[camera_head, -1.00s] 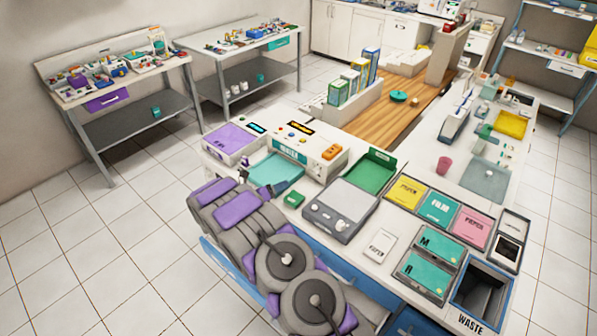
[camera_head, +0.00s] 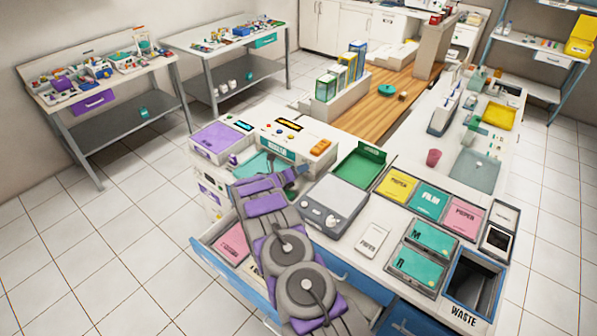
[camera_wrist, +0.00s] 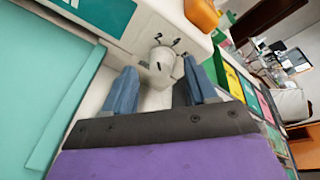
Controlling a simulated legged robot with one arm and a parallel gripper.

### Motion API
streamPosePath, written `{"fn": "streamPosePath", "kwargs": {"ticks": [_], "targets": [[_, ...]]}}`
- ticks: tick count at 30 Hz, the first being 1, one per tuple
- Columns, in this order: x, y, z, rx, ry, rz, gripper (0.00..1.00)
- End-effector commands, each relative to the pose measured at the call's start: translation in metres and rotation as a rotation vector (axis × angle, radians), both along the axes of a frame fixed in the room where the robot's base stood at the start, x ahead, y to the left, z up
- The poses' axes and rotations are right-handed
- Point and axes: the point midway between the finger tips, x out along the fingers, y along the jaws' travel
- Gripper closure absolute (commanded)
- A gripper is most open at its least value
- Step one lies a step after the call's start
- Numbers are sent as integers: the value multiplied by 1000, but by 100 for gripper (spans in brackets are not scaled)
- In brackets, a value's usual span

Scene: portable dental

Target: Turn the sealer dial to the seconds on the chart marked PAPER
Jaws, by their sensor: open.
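The sealer (camera_head: 300,142) is a white box with a dark display, an orange block and a teal label, on the near left of the counter. In the wrist view, its white dial (camera_wrist: 162,66) stands out from the front panel, with small dark marks above it. My gripper (camera_wrist: 160,78) is open, its blue fingers on either side of the dial; I cannot tell whether they touch it. In the head view my arm reaches the sealer's front and hides the dial. A chart with seconds is not readable in either view.
A grey-white scale-like device (camera_head: 340,203) stands right of my arm. Pink (camera_head: 463,214), teal and yellow labelled packs lie beyond it, with a waste bin (camera_head: 474,283) at the near right. An open drawer (camera_head: 222,250) sticks out below my arm.

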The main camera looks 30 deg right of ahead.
Motion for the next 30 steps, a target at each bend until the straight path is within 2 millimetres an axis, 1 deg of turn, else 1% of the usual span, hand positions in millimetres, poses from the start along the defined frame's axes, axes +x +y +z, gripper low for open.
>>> {"fn": "streamPosePath", "kwargs": {"ticks": [3, 13, 30], "targets": [[1, -6, -2, -2, 1, 0, 43], [3, -5, -1, -4, 1, 1, 43], [3, -7, -3, -1, 2, 0, 97]]}}
